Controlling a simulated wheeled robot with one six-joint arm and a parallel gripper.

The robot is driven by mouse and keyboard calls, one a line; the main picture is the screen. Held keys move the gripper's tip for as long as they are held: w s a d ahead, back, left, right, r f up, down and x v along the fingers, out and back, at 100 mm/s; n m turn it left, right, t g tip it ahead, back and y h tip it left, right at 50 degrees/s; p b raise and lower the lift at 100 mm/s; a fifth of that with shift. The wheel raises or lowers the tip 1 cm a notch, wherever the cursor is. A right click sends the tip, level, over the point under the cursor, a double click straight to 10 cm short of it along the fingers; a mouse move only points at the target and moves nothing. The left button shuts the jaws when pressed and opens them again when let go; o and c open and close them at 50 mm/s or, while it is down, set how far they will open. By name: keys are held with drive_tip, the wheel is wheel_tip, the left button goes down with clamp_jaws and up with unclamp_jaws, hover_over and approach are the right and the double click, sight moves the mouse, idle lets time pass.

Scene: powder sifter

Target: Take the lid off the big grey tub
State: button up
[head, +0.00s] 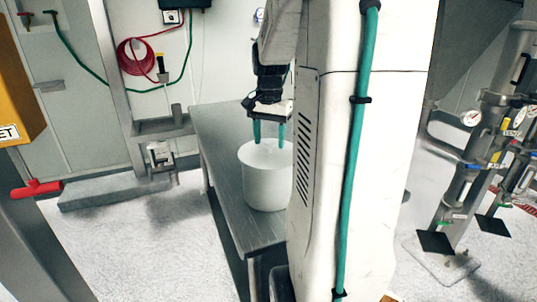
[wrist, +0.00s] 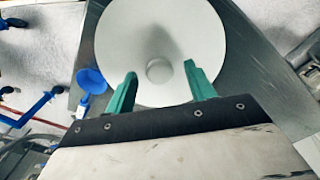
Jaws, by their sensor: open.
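The big tub (head: 265,185) looks pale grey-white and stands on a metal table, partly hidden behind my own body in the head view. Its round lid (head: 256,154) is on top. In the wrist view the lid (wrist: 122,42) fills the upper middle, with a small round knob (wrist: 159,70) at its centre. My gripper (head: 269,146) points down over the lid. Its two green fingers (wrist: 160,72) are apart and empty, one on each side of the knob in the wrist view. I cannot tell whether the fingertips touch the lid.
The metal table (head: 222,150) has bare room in front of and behind the tub. A blue funnel-like thing (wrist: 91,80) shows left of the lid in the wrist view. Pipes with gauges (head: 490,130) stand at the right. A red hose coil (head: 137,57) hangs on the back wall.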

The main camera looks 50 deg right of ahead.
drive_tip(key=shift+f, duration=0.25)
drive_tip(key=c, duration=1)
drive_tip(key=shift+r, duration=0.15)
